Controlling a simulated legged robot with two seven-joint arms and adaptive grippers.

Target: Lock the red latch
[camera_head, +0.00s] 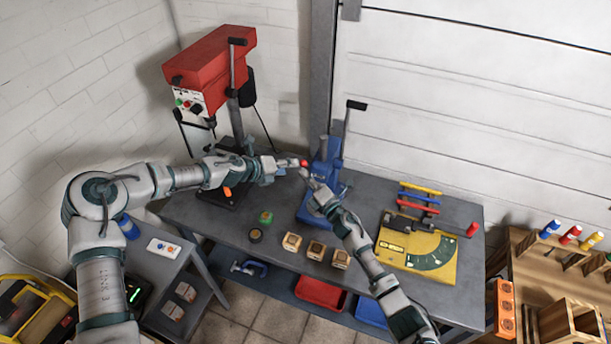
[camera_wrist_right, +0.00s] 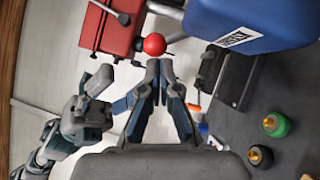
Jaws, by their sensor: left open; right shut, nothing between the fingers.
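A red ball knob (camera_head: 304,163) is at the blue machine (camera_head: 327,177) on the grey workbench. In the right wrist view, the red ball (camera_wrist_right: 154,44) sits on a thin rod just beyond my right fingertips (camera_wrist_right: 159,68). The fingers are shut and empty; I cannot tell whether they touch the ball. In the head view, my right gripper (camera_head: 309,176) is just below the ball. My left gripper (camera_head: 274,167) is open, left of the ball, and also shows in the wrist view (camera_wrist_right: 90,104). No other part clearly reads as a red latch.
A red drill press (camera_head: 213,66) stands at the back left. Small wooden blocks (camera_head: 316,250) lie along the bench front.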

